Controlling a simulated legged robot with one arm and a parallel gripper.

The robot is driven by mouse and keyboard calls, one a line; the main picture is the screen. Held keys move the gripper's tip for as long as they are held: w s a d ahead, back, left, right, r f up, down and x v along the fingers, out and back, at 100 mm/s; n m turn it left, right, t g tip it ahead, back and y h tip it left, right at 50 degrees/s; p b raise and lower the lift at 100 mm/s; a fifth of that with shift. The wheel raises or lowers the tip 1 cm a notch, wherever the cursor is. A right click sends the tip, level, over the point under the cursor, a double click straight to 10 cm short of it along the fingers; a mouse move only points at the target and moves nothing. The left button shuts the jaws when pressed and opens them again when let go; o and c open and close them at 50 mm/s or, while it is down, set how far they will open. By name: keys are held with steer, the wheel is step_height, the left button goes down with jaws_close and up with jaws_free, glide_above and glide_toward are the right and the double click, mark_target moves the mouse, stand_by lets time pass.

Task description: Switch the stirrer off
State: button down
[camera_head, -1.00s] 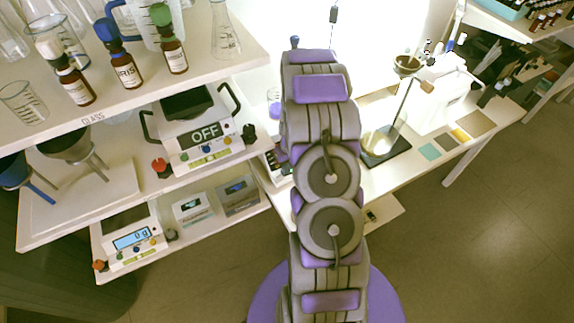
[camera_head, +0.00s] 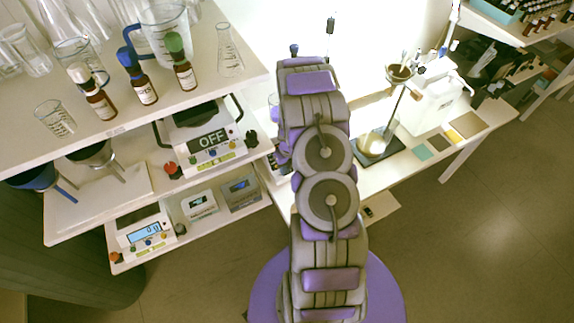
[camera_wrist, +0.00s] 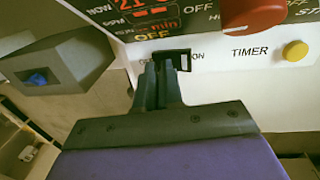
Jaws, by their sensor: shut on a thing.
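In the wrist view the stirrer's white front panel (camera_wrist: 225,58) fills the top. Its dark display reads 21°C, with OFF on the lines below. A black slide switch (camera_wrist: 186,58) sits between the labels OFF, partly covered, and ON. My gripper (camera_wrist: 161,68) has its fingers close together at the switch, over its left and middle part, and is shut on what appears to be the switch's lever. The lever itself is hidden by the fingertips. In the head view my arm covers the gripper and most of that spot.
A grey box with a blue part (camera_wrist: 50,72) stands at left. In the head view, shelves with bottles (camera_head: 140,80) and a device reading OFF (camera_head: 208,140) are left of my arm.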

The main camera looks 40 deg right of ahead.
steer(key=shift+s+a+f, duration=0.75)
steer(key=shift+a+f, duration=0.1)
steer(key=shift+f, duration=0.05)
steer(key=shift+d+g, duration=0.1)
steer(key=shift+g, duration=0.2)
steer(key=shift+s+d+p, duration=0.1)
steer(key=shift+d+p, duration=0.25)
steer(key=shift+p, duration=0.2)
steer(key=shift+r, duration=0.1)
steer(key=d+r, duration=0.1)
steer(key=r, duration=0.3)
steer(key=d+r+p, duration=0.1)
steer(key=r, duration=0.1)
steer(key=shift+w+d+r, duration=0.25)
steer(key=shift+w+d, duration=0.05)
step_height(320, 180, up, 12)
steer(key=p, duration=0.1)
steer(key=shift+w+d, duration=0.2)
steer(key=shift+d, duration=0.2)
